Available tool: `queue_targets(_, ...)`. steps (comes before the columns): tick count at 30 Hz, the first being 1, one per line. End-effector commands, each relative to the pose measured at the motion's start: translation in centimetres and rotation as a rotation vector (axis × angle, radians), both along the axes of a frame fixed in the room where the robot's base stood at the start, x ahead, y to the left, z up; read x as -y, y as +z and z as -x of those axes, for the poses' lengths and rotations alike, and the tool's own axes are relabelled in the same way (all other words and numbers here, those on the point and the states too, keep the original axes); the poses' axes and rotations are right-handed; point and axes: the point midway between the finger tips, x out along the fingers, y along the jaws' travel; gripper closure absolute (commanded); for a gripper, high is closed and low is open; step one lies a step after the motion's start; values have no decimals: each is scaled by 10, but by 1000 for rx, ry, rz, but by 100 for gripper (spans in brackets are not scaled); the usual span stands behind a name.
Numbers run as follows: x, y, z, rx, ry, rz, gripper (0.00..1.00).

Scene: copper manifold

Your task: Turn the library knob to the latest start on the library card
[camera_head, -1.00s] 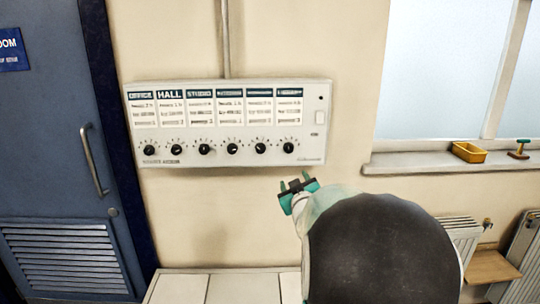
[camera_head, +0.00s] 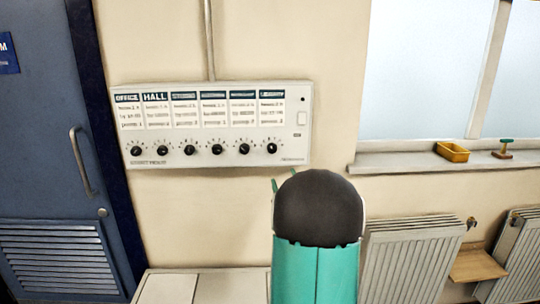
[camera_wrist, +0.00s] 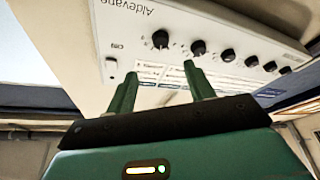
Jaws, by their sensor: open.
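The library knob (camera_head: 271,148) is the black rightmost knob on the white wall panel, under the rightmost card. That library card (camera_head: 271,108) has a dark header; its small lines are too blurred to read. In the wrist view the panel is upside down, and the knob (camera_wrist: 160,39) is at the far left of its row. My gripper (camera_head: 288,182) is mostly hidden behind my arm in the head view, just below the panel. In the wrist view my gripper (camera_wrist: 160,72) is open and empty, its two green fingers pointing toward the panel, apart from the knob.
Several other knobs (camera_head: 217,149) sit left of the library knob, each under its card. A small switch (camera_head: 301,118) is at the panel's right.

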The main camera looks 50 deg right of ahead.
Motion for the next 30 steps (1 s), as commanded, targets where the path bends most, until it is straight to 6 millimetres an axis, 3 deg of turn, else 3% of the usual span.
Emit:
queue_targets(18, 63, 36, -85, 0, 2, -3, 47)
queue_targets(30, 72, 43, -98, -1, 3, -3, 47)
